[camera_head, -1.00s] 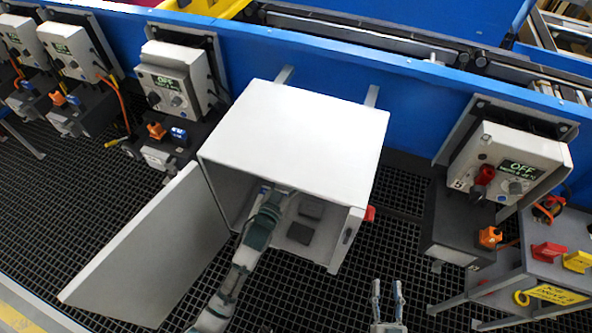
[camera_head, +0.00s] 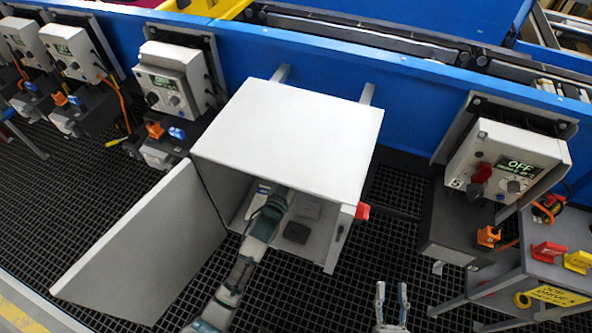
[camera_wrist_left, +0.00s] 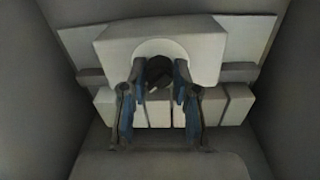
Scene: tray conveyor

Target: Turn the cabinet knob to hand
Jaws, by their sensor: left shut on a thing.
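The white cabinet (camera_head: 290,135) stands in the middle of the head view with its door (camera_head: 150,245) swung open to the left. My left arm reaches into it, and its gripper is hidden there by the cabinet. In the left wrist view my left gripper (camera_wrist_left: 159,76) is shut on a dark knob (camera_wrist_left: 158,70), with a blue-lined finger on each side. The knob sits in a rounded recess of a pale block (camera_wrist_left: 205,45) inside the cabinet. Which way the knob points is unclear. My right gripper (camera_head: 392,297) is open and empty, right of the cabinet.
Cabinet side walls stand close around my left gripper. Several pale blocks (camera_wrist_left: 238,103) line up behind the fingers. A red part (camera_head: 362,211) sticks out on the cabinet's right side. A control box (camera_head: 507,150) reading OFF stands at right. Open grating lies around my right gripper.

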